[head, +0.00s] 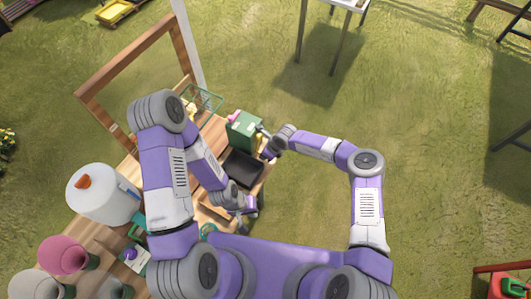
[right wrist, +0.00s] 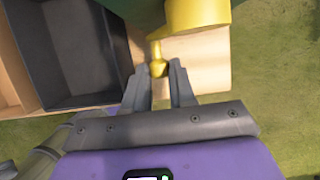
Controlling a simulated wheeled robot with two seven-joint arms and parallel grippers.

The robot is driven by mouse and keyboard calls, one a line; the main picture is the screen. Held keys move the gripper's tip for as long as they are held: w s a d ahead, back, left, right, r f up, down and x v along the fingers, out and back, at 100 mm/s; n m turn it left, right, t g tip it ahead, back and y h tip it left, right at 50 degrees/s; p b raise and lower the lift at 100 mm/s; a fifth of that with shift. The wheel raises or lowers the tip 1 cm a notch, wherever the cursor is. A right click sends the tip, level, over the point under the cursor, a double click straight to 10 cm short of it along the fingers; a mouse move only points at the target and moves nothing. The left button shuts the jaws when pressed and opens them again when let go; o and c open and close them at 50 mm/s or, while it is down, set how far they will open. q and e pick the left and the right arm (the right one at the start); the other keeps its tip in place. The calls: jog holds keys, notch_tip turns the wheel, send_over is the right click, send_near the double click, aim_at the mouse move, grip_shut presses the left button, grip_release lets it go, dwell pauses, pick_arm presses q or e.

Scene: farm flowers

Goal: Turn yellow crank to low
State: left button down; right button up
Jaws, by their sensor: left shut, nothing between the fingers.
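The yellow crank (right wrist: 158,58) shows in the right wrist view, with a thick round hub (right wrist: 197,14) and a thin arm ending in a knob. It belongs to the green box-shaped machine (head: 243,129) on the table. My right gripper (right wrist: 160,72) has its two fingertips on either side of the knob, with a narrow gap between them. I cannot tell whether they press on it. In the head view my right gripper (head: 268,151) is beside the machine's right side, and the crank is mostly hidden. My left gripper (head: 247,209) is shut and empty over the table's near right part.
A black tray (head: 242,168) stands in front of the machine; it also shows in the right wrist view (right wrist: 72,55). A white tank (head: 103,194), pink pot (head: 62,256) and green wire basket (head: 204,100) share the wooden table.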

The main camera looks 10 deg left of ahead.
grip_shut()
jog(key=shift+w+d+f+t+h, duration=0.1)
jog(key=shift+w+f+t+h, duration=0.2)
jog(key=shift+t, duration=0.5)
jog(key=shift+w+d+f+n+t+b, duration=0.15)
jog(key=shift+w+n+t+b, duration=0.2)
jog(key=shift+t, duration=0.25)
jog(key=t+b, duration=0.1)
jog(key=w+t+h+b, duration=0.1)
jog(key=b, duration=0.1)
jog(key=shift+d+f+n, duration=0.15)
jog(key=shift+f+n, duration=0.1)
jog(key=shift+w+d+r+t+b, duration=0.2)
jog(key=shift+w+t+b, duration=0.15)
jog(key=shift+t+b, duration=0.6)
jog(key=o, duration=0.5)
grip_release()
jog(key=shift+o, duration=0.2)
